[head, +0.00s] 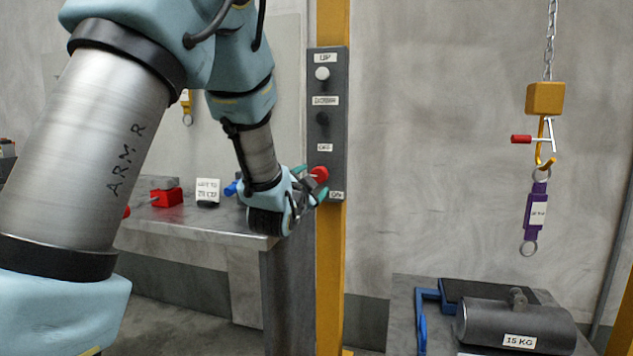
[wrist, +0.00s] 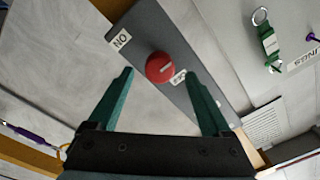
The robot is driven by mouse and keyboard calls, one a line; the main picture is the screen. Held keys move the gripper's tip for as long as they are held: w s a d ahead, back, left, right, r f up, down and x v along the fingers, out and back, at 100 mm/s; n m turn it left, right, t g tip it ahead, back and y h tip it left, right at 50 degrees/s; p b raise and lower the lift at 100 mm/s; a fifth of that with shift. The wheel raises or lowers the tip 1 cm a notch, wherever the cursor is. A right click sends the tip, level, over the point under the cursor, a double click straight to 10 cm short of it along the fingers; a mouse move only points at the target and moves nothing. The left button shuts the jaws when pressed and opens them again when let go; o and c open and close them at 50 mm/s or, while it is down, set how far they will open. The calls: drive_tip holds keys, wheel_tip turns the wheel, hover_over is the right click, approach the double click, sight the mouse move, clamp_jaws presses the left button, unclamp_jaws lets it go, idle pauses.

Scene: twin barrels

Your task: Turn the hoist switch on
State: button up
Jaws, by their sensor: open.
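The hoist's control panel (head: 327,120) is a dark grey box on a yellow post. Its red round switch knob (head: 320,174) is low on the panel, between an upper label that looks like OFF and a lower ON label (head: 336,195). In the wrist view the red knob (wrist: 160,67) has a small pale mark, and the ON label (wrist: 120,40) is at its upper left. I cannot tell which setting the mark points to. My gripper (head: 309,183) is open, its green fingers on either side of the knob; contact cannot be made out.
A white button (head: 322,73) and a dark button (head: 322,118) are higher on the panel. A metal bench (head: 235,222) stands left of the post. At right, a chain hook (head: 545,162) holds a purple sling (head: 537,207) above a 15 KG cylinder (head: 515,322).

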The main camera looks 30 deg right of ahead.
drive_tip(key=v, duration=0.6)
drive_tip(key=shift+b, duration=0.35)
drive_tip(key=shift+w, duration=0.1)
drive_tip(key=w+a+f+n+g+y, duration=0.1)
drive_tip(key=w+a+f+n+y, duration=0.1)
drive_tip(key=a+f+n+y, duration=0.3)
drive_tip(key=w+a+f+g+y, duration=0.1)
drive_tip(key=w+a+f, duration=0.15)
drive_tip(key=a, duration=0.45)
drive_tip(key=s+a+f+n+g+y, duration=0.2)
drive_tip(key=a+f+n, duration=0.15)
drive_tip(key=a, duration=0.35)
drive_tip(key=s+a+f+n+g+y, duration=0.2)
drive_tip(key=s+a+f+n, duration=0.1)
drive_tip(key=a+f, duration=0.3)
drive_tip(key=s+a+f+n+g+y, duration=0.2)
drive_tip(key=s+a+n+g, duration=0.35)
drive_tip(key=s+a, duration=0.55)
wheel_tip(320, 180, up, 12)
drive_tip(key=p, duration=1.2)
drive_tip(key=shift+a+r+p, duration=0.15)
drive_tip(key=shift+r+p, duration=0.05)
drive_tip(key=shift+p, duration=0.15)
